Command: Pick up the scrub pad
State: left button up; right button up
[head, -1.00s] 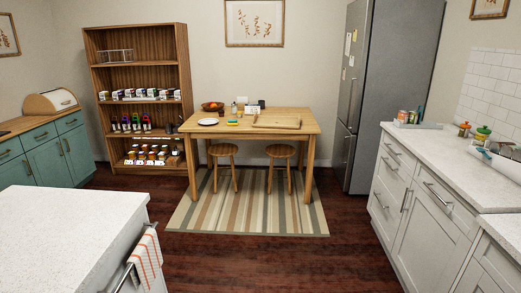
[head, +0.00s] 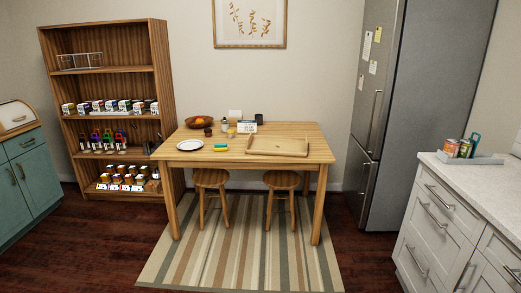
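Two stools (head: 212,181) (head: 282,181) stand at the table's near side on a striped rug (head: 240,255). A bowl of fruit (head: 199,122) and small containers sit at the table's back. A shelf (head: 104,70) stands left, a fridge (head: 425,100) and counter (head: 465,180) right.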

aim_at(218, 147)
jog(key=i+l+u, duration=0.1)
jog(key=i, duration=1.7)
